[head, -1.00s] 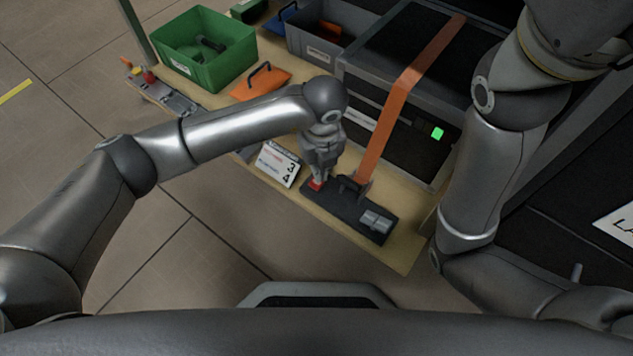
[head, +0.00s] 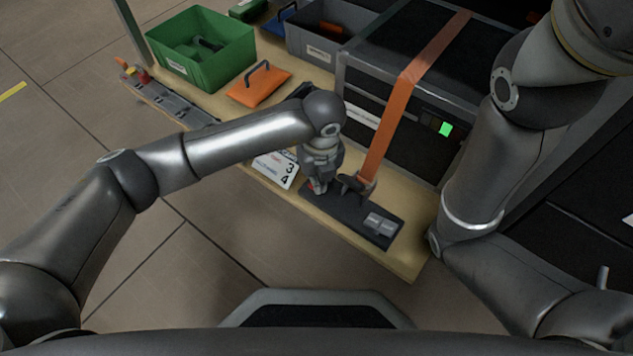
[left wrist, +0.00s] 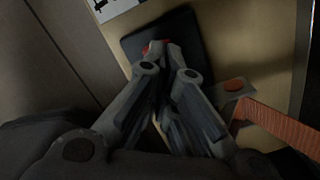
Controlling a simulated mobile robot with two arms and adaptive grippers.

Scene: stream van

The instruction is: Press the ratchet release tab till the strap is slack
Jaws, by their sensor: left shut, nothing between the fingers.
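The red release tab (head: 310,185) sits at the left end of a dark ratchet base plate (head: 340,212) and is mostly hidden by my left gripper (head: 317,190). That gripper is shut and empty, pointing down at the tab. In the left wrist view its fingertips (left wrist: 159,46) are together over the red tab (left wrist: 147,47); I cannot tell whether the tab is pressed down. The orange strap (head: 390,130) runs from the top of a black case to the ratchet (head: 355,186) and looks straight. My right gripper is out of view.
An orange handled lid (head: 259,87), a green crate (head: 202,60) and a grey bin (head: 318,48) are farther back.

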